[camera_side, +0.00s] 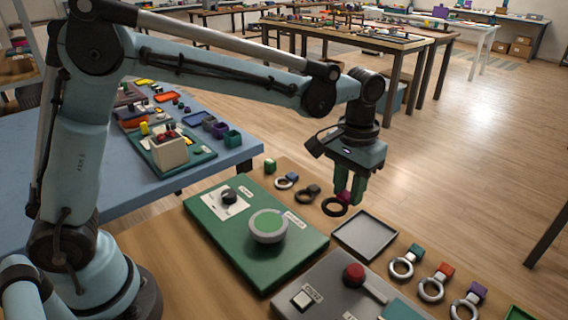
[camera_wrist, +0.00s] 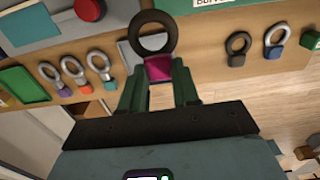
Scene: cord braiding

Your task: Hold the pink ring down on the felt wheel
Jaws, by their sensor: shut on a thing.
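My gripper (camera_side: 348,196) is shut on the pink block of the pink ring (camera_side: 335,207). The ring itself is a dark loop with a magenta block (camera_wrist: 158,68) as its grip. In the wrist view the block sits between the green fingertips (camera_wrist: 159,80) and the loop (camera_wrist: 153,20) points away from my gripper. The felt wheel (camera_side: 268,224) is a grey disc with a green top, on the green board (camera_side: 225,235). The held ring is to the right of the wheel and apart from it. The wrist view does not show the wheel.
A grey tray (camera_side: 366,236) lies close to the held ring. Rings with teal, orange and purple blocks (camera_side: 432,288) lie at the right. Two more rings (camera_side: 307,193) lie behind the green board. A grey panel with a red knob (camera_side: 353,275) stands in front.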

